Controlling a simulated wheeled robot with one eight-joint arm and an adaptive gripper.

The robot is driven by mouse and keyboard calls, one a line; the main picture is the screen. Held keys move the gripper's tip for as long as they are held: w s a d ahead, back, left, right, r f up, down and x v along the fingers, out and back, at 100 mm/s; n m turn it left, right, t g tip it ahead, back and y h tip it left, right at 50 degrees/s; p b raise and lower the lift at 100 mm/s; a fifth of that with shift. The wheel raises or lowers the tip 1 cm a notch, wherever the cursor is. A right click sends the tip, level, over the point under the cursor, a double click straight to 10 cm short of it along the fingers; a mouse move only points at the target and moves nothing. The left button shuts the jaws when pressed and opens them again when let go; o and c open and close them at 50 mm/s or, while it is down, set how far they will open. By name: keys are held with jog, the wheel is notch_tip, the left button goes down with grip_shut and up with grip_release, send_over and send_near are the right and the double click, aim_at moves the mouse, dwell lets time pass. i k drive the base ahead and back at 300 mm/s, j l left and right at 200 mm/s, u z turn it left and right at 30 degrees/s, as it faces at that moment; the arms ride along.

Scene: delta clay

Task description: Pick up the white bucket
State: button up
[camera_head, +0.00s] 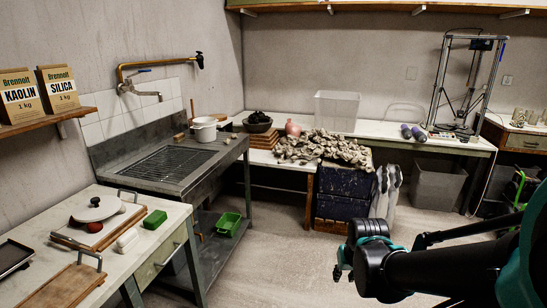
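A white bucket (205,131) stands upright on the far right part of the grey sink counter, near the back wall corner. It is small in the picture, with its open top visible. My gripper (342,262) is at the lower right, in front of the dark blue containers and well away from the bucket. Its fingers are small and partly hidden by the black wrist, so I cannot tell whether it is open or shut.
The sink counter (125,170) has a dark grate and a wall tap (140,88) above it. A dark bowl (257,122) and pink vase (292,128) stand right of the bucket. A green crate (228,223) sits below. The floor (285,265) is clear in the middle.

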aim_at(205, 128)
jog(key=i+l, duration=0.15)
jog(key=i, duration=0.7)
jog(key=i+l, duration=0.1)
jog(key=i, duration=0.7)
jog(key=j+u, duration=0.05)
